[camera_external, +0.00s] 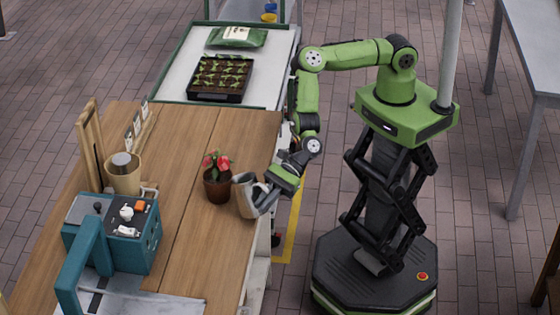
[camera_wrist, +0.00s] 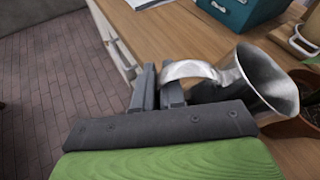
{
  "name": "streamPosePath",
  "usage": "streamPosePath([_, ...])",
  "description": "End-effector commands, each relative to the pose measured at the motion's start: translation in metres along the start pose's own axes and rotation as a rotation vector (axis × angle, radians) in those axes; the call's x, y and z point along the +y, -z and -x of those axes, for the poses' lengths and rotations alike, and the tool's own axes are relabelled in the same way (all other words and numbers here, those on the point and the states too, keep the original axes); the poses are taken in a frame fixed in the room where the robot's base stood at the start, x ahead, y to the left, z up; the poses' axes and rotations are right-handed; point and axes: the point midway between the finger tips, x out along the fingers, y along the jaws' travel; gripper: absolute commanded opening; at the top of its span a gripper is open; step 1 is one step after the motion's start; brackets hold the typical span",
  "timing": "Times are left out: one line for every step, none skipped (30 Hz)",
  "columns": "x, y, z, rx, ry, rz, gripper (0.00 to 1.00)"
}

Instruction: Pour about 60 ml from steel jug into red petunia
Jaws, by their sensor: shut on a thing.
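The steel jug (camera_external: 246,196) is in my gripper (camera_external: 266,199) at the table's right edge, just right of the red petunia (camera_external: 217,163). The jug is tilted with its mouth toward the plant. In the wrist view my gripper (camera_wrist: 160,88) is shut on the handle of the jug (camera_wrist: 245,80), and the jug's open mouth shows at the right. The petunia has red blooms and green leaves in a dark brown pot (camera_external: 217,188). The wrist view shows only part of the pot (camera_wrist: 300,118) behind the jug. No stream of water can be made out.
A teal machine (camera_external: 118,235) and a tan pot (camera_external: 123,178) with a grey top stand left on the wooden table (camera_external: 180,225). A wooden frame (camera_external: 90,145) stands behind them. A seedling tray (camera_external: 219,78) and a green bag (camera_external: 238,37) lie on the far white bench.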

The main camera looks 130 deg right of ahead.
Motion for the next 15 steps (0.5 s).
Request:
streamPosePath([-0.005, -0.002, 0.0, -0.005, -0.007, -0.028, 0.0])
streamPosePath([-0.008, -0.003, 0.001, -0.006, -0.012, -0.046, 0.0])
streamPosePath([-0.01, -0.004, 0.002, -0.007, -0.022, -0.07, 0.0])
streamPosePath([-0.012, -0.005, 0.002, -0.008, -0.028, -0.089, 0.0])
streamPosePath([-0.014, -0.006, 0.002, -0.009, -0.035, -0.108, 0.0])
streamPosePath([-0.017, -0.007, 0.003, -0.01, -0.044, -0.131, 0.0])
streamPosePath([-0.02, -0.014, 0.005, -0.011, -0.051, -0.15, 0.0])
streamPosePath([-0.024, -0.023, 0.009, -0.013, -0.057, -0.17, 0.0])
streamPosePath([-0.029, -0.033, 0.013, -0.016, -0.067, -0.193, 0.0])
streamPosePath([-0.033, -0.04, 0.016, -0.018, -0.073, -0.211, 0.0])
streamPosePath([-0.036, -0.045, 0.018, -0.018, -0.08, -0.23, 0.0])
streamPosePath([-0.04, -0.052, 0.021, -0.019, -0.089, -0.254, 0.0])
streamPosePath([-0.043, -0.057, 0.023, -0.02, -0.097, -0.273, 0.0])
streamPosePath([-0.044, -0.056, 0.023, -0.02, -0.104, -0.291, 0.0])
streamPosePath([-0.044, -0.05, 0.021, -0.019, -0.114, -0.316, 0.0])
